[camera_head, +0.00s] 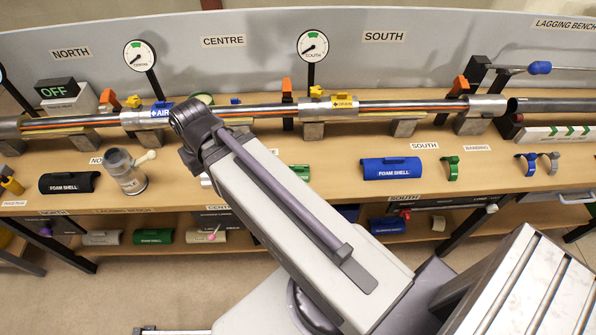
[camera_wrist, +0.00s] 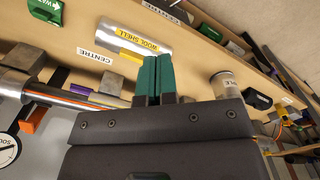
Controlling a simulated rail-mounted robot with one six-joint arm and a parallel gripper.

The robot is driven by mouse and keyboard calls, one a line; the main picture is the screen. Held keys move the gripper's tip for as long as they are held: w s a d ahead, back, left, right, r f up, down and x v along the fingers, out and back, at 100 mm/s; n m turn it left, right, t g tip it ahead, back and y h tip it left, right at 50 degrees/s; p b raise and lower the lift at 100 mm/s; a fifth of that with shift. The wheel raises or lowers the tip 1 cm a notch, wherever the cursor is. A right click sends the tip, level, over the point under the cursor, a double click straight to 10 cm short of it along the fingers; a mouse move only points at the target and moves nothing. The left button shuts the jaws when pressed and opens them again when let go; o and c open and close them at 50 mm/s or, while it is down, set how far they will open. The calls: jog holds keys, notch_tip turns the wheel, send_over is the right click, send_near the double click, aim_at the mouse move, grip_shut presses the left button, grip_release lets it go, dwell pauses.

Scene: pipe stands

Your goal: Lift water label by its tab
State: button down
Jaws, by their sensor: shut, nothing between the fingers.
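The water label (camera_wrist: 46,10) is a green piece with white lettering at the top left corner of the wrist view, partly cut off by the frame edge. It lies on the wooden bench. In the head view a small green piece (camera_head: 300,172) shows just right of my arm, probably the same label; its lettering is not readable there. My gripper (camera_wrist: 156,58) has dark green fingers pressed together with nothing between them. It is over the bench, apart from the label, with its tips by the silver wool shell (camera_wrist: 146,38). In the head view my arm hides the gripper.
The pipe (camera_head: 240,110) runs along the bench, with orange clamps, yellow parts and gauges behind it. A blue foam shell (camera_head: 392,168) and a green band (camera_head: 450,168) lie to the right.

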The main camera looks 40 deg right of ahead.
jog(key=c, duration=1.9)
grip_release()
jog(key=o, duration=1.4)
jog(key=shift+f, duration=0.1)
